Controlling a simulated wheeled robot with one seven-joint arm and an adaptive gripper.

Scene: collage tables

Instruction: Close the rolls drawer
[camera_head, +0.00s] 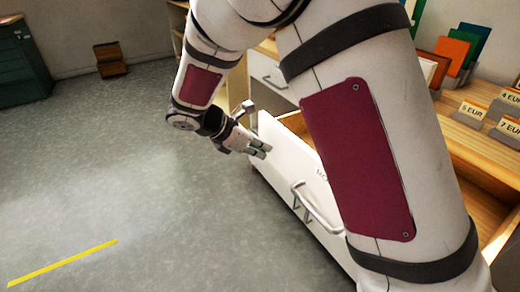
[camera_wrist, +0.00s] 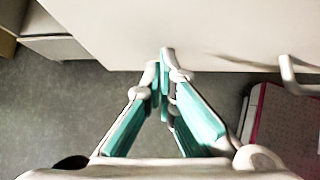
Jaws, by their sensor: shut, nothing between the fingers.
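A white drawer front (camera_head: 290,168) with a metal bar handle (camera_head: 318,206) stands out from the wooden counter unit. A strip of its wooden inside (camera_head: 295,124) shows behind the front. Its lettering is mostly hidden by my arm, so I cannot read which drawer it is. My gripper (camera_head: 265,150) is shut and empty, close to the left part of this front. In the wrist view, the closed fingertips (camera_wrist: 166,54) overlap the lower edge of the white front (camera_wrist: 190,25), and the handle (camera_wrist: 291,76) is at the right. I cannot tell whether the fingertips touch the front.
Another white drawer front (camera_head: 267,72) with a handle sits behind. The counter top (camera_head: 465,140) at the right holds price signs (camera_head: 472,111) and coloured folders (camera_head: 452,53). Open grey floor (camera_head: 130,170) lies to the left, with a dark green cabinet (camera_head: 22,65) at the far left.

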